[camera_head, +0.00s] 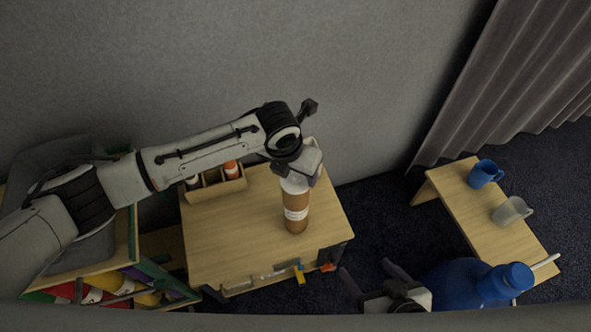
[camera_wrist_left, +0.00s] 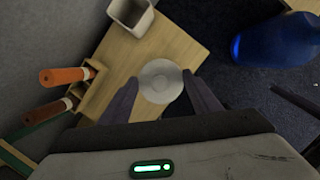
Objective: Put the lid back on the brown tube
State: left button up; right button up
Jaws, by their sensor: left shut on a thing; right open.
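The brown tube (camera_head: 296,220) stands upright on the small wooden table, with a white label around its middle. A round white lid (camera_head: 294,186) is at the tube's top end and lines up with it. I cannot tell whether it is fully seated. My left gripper (camera_head: 298,177) is above the tube, shut on the lid. In the left wrist view the lid (camera_wrist_left: 160,81) shows as a pale disc between the two fingertips and hides the tube below. My right gripper (camera_head: 366,268) is open and empty at the lower right, apart from the table.
A wooden holder (camera_head: 217,188) with orange-topped tubes (camera_head: 231,170) stands at the table's back left. A whitish square container (camera_wrist_left: 131,14) shows in the wrist view. A blue bottle (camera_head: 463,284) is near my right gripper. A bench (camera_head: 490,209) holds blue and grey mugs.

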pick_arm(q)
jog(key=o, duration=1.6)
jog(key=shift+r, duration=0.1)
jog(key=shift+r+p, duration=2.4)
jog(key=shift+r, duration=1)
grip_shut()
jog(key=shift+f, duration=0.25)
